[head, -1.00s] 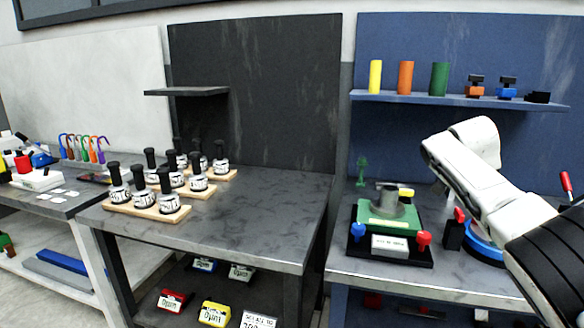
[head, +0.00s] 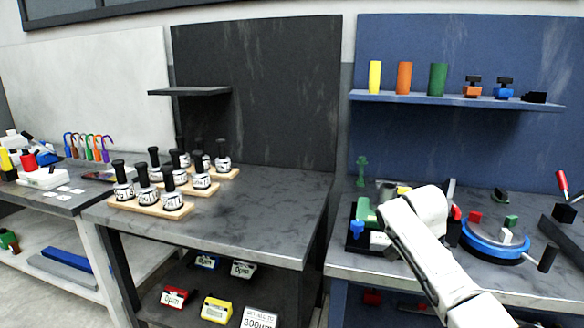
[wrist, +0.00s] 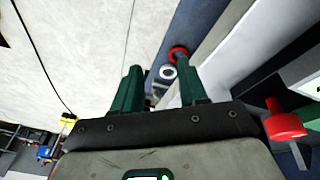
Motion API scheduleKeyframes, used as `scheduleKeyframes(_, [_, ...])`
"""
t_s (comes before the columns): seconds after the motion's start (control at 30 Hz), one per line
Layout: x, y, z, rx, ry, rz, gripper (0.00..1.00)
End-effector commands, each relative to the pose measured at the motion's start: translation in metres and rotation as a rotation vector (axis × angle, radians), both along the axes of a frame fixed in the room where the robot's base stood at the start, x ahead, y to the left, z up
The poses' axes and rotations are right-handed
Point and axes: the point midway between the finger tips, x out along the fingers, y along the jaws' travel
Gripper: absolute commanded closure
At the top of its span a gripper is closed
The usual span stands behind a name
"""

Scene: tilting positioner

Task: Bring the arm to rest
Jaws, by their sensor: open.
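My arm reaches in from the lower right in the head view, its white links in front of the green tilting positioner (head: 365,210) on the right-hand bench. The arm hides most of the positioner; its green left edge and a blue knob (head: 357,227) still show. My gripper is hidden in the head view. In the wrist view my gripper (wrist: 160,85) has two dark green fingers standing apart, with nothing held between them. A red knob (wrist: 284,124) shows at the right of the wrist view, beside the gripper body.
A round blue-rimmed fixture (head: 495,250) stands right of my arm on the same bench. A shelf (head: 450,101) above carries yellow, orange and green cylinders and small clamps. The middle bench (head: 265,215) holds several black-topped bottles on wooden boards; its right part is clear.

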Motion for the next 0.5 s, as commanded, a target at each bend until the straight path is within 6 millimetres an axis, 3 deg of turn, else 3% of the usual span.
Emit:
scheduleKeyframes(0.03, [-0.007,0.017,-0.025,0.029,0.015,0.068,0.57])
scheduleKeyframes(0.2, [-0.038,0.066,-0.090,0.126,0.037,0.306,0.57])
scheduleKeyframes(0.37, [-0.079,0.100,-0.139,0.206,0.040,0.500,0.57])
scheduleKeyframes(0.5, [-0.123,0.119,-0.172,0.263,0.029,0.646,0.57])
